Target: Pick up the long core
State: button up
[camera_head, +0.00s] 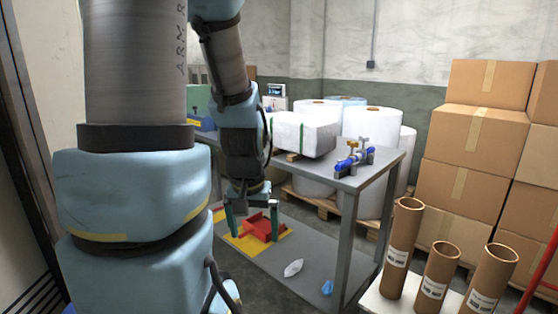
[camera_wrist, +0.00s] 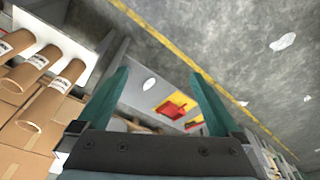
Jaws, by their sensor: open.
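Three brown cardboard cores with white labels stand upright on a pale board (camera_head: 377,300) at the lower right of the head view. The left core (camera_head: 403,245) looks the tallest; the middle core (camera_head: 437,270) and right core (camera_head: 490,278) look shorter. The label print is too small to read. The cores also show at the left of the wrist view (camera_wrist: 52,100), where I cannot tell which is longest. My gripper (camera_head: 252,217) is open and empty, left of the cores and apart from them. Its two green fingers frame the wrist view (camera_wrist: 160,78).
A grey table (camera_head: 377,172) bears a white wrapped block (camera_head: 303,134) and a blue device (camera_head: 355,158). Its lower shelf holds a red piece (camera_head: 262,228) and crumpled scraps (camera_head: 293,268). Cardboard boxes (camera_head: 470,140) stack behind the cores. A red pole (camera_head: 538,265) stands at far right.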

aim_at(408, 216)
jog(key=i+z, duration=0.3)
jog(key=i, duration=0.2)
jog(key=i+z, duration=0.3)
jog(key=i, duration=0.6)
